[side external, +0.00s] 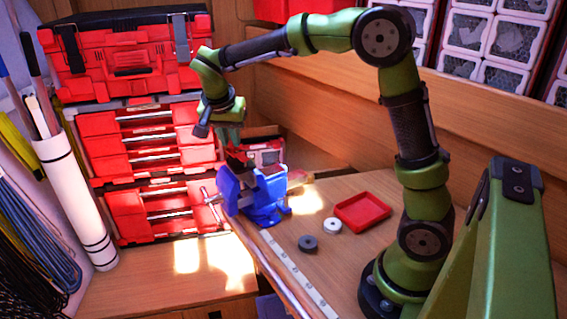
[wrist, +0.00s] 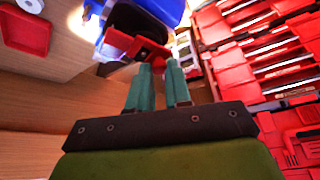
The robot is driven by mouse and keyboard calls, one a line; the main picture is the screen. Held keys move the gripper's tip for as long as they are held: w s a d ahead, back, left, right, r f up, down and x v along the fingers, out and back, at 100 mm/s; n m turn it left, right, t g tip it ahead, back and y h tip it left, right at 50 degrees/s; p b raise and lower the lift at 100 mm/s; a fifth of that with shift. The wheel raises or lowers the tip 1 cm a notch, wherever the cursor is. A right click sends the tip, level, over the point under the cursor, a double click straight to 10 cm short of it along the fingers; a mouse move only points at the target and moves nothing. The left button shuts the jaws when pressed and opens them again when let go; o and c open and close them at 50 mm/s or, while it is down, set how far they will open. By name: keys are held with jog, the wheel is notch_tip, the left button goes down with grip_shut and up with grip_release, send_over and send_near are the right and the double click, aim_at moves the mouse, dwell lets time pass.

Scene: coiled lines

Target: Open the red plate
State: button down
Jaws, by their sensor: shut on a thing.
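A red plate with a dark round spot (wrist: 148,50) shows in the wrist view at the blue vise (wrist: 145,12). My gripper (wrist: 158,66) has its two green fingers at the near edge of this plate, shut on it with a narrow gap between them. In the side view my gripper (side external: 230,140) points down just above the blue vise (side external: 262,197), which stands at the bench edge. There the plate is small and mostly hidden by the fingers and the vise. How far the plate is opened I cannot tell.
A shallow red tray (side external: 362,211), a white ring (side external: 332,226) and a dark ring (side external: 308,243) lie on the bench right of the vise. Red drawer units (side external: 150,150) stand close behind on the left. A white tube (side external: 75,195) leans at far left.

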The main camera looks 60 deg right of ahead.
aim_at(228, 152)
jog(key=a+n+t, duration=0.1)
jog(key=n, duration=0.1)
jog(key=a+n+y, duration=0.1)
jog(key=n, duration=0.2)
jog(key=shift+a+t, duration=0.1)
jog(key=shift+t, duration=0.3)
jog(key=n, duration=0.2)
jog(key=a+n+y, duration=0.1)
jog(key=s+a+n+y, duration=0.1)
jog(key=n, duration=0.1)
jog(key=shift+n+t, duration=0.3)
jog(key=shift+t, duration=0.1)
jog(key=shift+s+a+n+g+y, duration=0.15)
jog(key=shift+s+a+n+y, duration=0.3)
jog(key=shift+n, duration=1.05)
jog(key=shift+s+a+n+g+y, duration=0.15)
jog(key=shift+s+n+y, duration=0.55)
jog(key=shift+n, duration=0.8)
jog(key=shift+s+a+n+g+y, duration=0.1)
jog(key=shift+s+a+n+y, duration=0.35)
jog(key=shift+n, duration=1.05)
jog(key=shift+s+d, duration=0.1)
jog(key=shift+d, duration=0.05)
jog(key=c, duration=1.1)
grip_release()
jog(key=shift+o, duration=0.2)
